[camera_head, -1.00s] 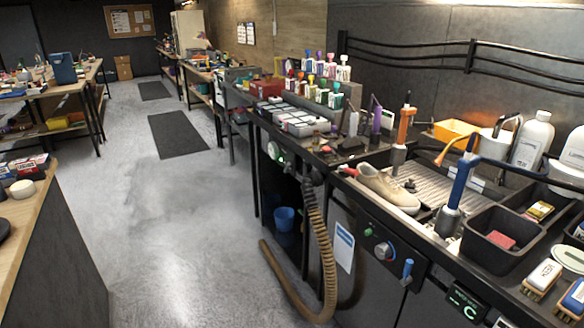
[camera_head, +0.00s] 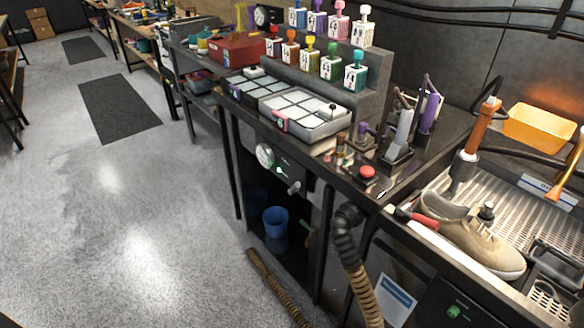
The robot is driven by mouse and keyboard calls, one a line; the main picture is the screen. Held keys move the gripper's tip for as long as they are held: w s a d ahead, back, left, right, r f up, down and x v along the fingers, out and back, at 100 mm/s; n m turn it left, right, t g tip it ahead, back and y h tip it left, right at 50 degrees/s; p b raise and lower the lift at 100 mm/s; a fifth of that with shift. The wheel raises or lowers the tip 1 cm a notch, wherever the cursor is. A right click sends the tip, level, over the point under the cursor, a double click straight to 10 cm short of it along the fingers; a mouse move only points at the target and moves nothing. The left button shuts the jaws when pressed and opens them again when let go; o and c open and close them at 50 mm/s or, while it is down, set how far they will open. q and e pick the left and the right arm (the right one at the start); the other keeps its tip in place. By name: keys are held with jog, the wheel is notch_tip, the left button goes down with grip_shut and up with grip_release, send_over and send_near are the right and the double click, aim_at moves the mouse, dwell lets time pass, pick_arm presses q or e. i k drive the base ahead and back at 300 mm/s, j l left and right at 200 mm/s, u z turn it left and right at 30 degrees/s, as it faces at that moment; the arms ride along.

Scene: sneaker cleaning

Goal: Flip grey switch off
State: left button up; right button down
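A control panel (camera_head: 277,163) is on the front of the workbench, below the compartment trays. It carries a round white gauge or dial (camera_head: 265,155) and a lit green light (camera_head: 284,170). A small grey switch lever (camera_head: 294,187) sticks out at the panel's right end. It is too small to tell clearly whether it is up or down. Neither of my grippers is in view.
A ribbed tan hose (camera_head: 364,296) hangs in front of the bench, right of the panel. A blue bucket (camera_head: 275,221) stands beneath the bench. A beige sneaker (camera_head: 484,249) lies on the right.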

aim_at(296, 187)
jog(key=i+j, duration=0.25)
jog(key=i, duration=0.15)
jog(key=i+j+z, duration=0.1)
jog(key=i+j, duration=0.15)
jog(key=i, duration=0.15)
